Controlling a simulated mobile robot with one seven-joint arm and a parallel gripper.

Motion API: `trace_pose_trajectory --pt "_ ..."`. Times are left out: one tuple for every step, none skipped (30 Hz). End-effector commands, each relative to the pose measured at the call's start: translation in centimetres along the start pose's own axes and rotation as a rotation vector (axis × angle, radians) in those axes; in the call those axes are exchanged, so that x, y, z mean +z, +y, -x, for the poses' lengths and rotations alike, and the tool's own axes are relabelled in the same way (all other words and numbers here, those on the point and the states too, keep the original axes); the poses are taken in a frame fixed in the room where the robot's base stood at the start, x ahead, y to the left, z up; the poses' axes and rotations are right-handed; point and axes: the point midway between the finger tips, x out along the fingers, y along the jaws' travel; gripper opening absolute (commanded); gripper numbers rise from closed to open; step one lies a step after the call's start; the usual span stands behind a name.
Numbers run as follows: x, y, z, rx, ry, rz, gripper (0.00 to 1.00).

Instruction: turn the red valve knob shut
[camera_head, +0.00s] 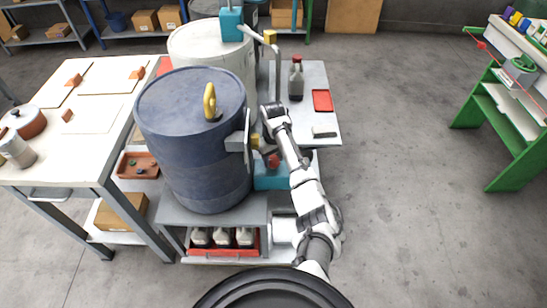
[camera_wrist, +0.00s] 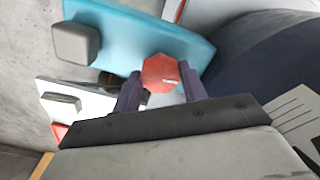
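The red valve knob (camera_wrist: 160,73) is a small faceted knob in front of a teal panel (camera_wrist: 120,32) in the wrist view. It also shows in the head view (camera_head: 273,161), low beside the dark blue drum (camera_head: 190,110). My gripper (camera_wrist: 160,80) is open, with one dark finger on each side of the knob near the fingertips. The gaps between fingers and knob look small, and I cannot tell whether either finger touches it. In the head view my arm reaches up from the front and its wrist bends down over the knob, partly hiding the gripper.
The drum stands close left of my gripper on a grey cart. A dark bottle (camera_head: 296,80), a red tray (camera_head: 322,100) and a pale block (camera_head: 324,131) sit on the surface behind right. A white workbench (camera_head: 98,115) stands left. Floor right of my arm is clear up to a green rack (camera_head: 510,130).

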Motion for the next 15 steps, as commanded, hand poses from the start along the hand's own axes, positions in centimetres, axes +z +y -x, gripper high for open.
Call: trace_pose_trajectory --pt "-0.01 -0.02 0.02 0.0 0.0 0.0 0.24" --pt "-0.01 -0.02 0.03 0.0 0.0 0.0 0.2" --pt "-0.01 -0.02 0.03 0.0 0.0 0.0 0.2" --pt "-0.02 -0.03 0.06 -0.001 0.0 -0.002 0.2" --pt "-0.03 -0.04 0.1 -0.001 0.0 -0.007 0.2" --pt "-0.05 -0.05 0.19 -0.001 0.001 -0.02 0.2" --pt "-0.06 -0.05 0.26 -0.001 0.001 -0.034 0.2" --pt "-0.07 -0.07 0.31 -0.002 0.001 -0.049 0.2" --pt "-0.07 -0.1 0.35 -0.003 0.001 -0.075 0.2" --pt "-0.07 -0.12 0.34 -0.003 0.001 -0.093 0.2" --pt "-0.08 -0.14 0.31 -0.003 0.001 -0.11 0.2" --pt "-0.07 -0.1 0.25 -0.003 0.001 -0.126 0.2" --pt "-0.06 -0.05 0.19 -0.002 0.001 -0.132 0.2" --pt "-0.05 -0.02 0.14 -0.001 0.001 -0.134 0.2" --pt "-0.05 0.01 0.1 0.0 0.001 -0.133 0.2"
